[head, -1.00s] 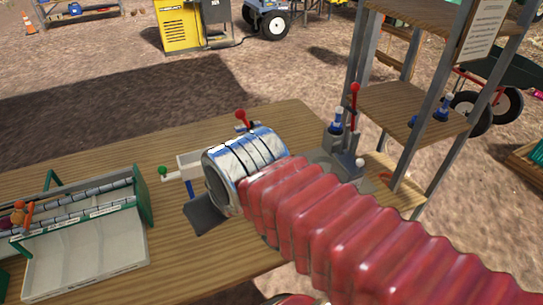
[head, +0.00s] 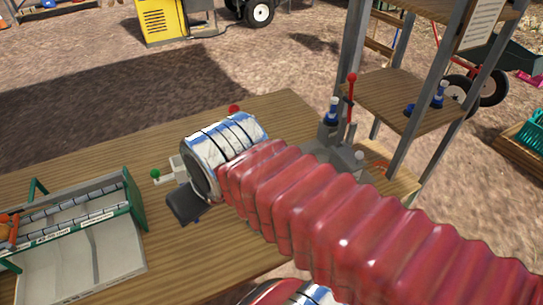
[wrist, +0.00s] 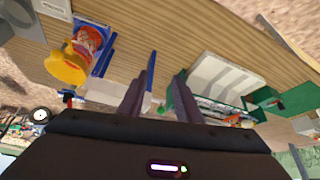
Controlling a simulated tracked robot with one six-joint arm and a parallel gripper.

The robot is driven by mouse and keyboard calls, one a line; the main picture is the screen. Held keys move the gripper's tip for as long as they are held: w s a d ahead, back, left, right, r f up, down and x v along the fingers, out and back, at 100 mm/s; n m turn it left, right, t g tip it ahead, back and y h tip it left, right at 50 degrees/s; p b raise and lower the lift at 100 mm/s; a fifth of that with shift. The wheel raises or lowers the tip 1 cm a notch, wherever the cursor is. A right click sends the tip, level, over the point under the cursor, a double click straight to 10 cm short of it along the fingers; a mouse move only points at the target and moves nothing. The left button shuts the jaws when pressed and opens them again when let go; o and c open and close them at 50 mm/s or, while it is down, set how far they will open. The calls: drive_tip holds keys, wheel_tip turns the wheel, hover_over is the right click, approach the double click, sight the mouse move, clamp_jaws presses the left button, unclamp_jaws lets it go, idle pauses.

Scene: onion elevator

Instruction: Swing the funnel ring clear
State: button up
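In the wrist view a yellow ring-like piece (wrist: 68,66), probably the funnel ring, sits beside a container with red and orange onion-like contents (wrist: 88,40). Blue plates (wrist: 103,55) stand next to it. My gripper (wrist: 158,80) has its two dark fingers apart. A slim blue upright (wrist: 151,70) shows between them, nearer the left finger; I cannot tell whether they touch. A green knob (head: 155,174) on a pale box (head: 177,167) shows just left of my wrist.
A green-sided tray (head: 90,265) lies on the wooden table (head: 70,167) at left. A metal-post shelf (head: 400,100) rises behind. The table's back left is clear.

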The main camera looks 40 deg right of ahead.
drive_tip(key=shift+a, duration=0.25)
drive_tip(key=shift+o, duration=0.5)
drive_tip(key=shift+o, duration=0.4)
drive_tip(key=shift+w+d+r, duration=0.2)
drive_tip(key=shift+d+r, duration=0.05)
drive_tip(key=shift+d, duration=0.05)
drive_tip(key=w+d+r+m+g, duration=0.1)
drive_tip(key=d+r, duration=0.1)
drive_tip(key=d, duration=0.6)
drive_tip(key=w+d+r+m+g+y, duration=0.1)
drive_tip(key=d+r+m+g, duration=0.1)
drive_tip(key=d, duration=0.6)
drive_tip(key=w+d+r+m+g+y, duration=0.1)
drive_tip(key=d+r+m, duration=0.1)
drive_tip(key=d, duration=0.7)
drive_tip(key=shift+w+r+g, duration=0.25)
drive_tip(key=shift+r+g, duration=0.05)
drive_tip(key=shift+r, duration=0.05)
drive_tip(key=shift+d, duration=0.1)
drive_tip(key=f, duration=0.4)
drive_tip(key=a+f, duration=0.1)
drive_tip(key=f, duration=0.4)
drive_tip(key=w+a+f, duration=0.1)
drive_tip(key=f, duration=0.3)
drive_tip(key=shift+w+a+f, duration=0.1)
drive_tip(key=shift+a+f, duration=0.1)
drive_tip(key=shift+f, duration=0.15)
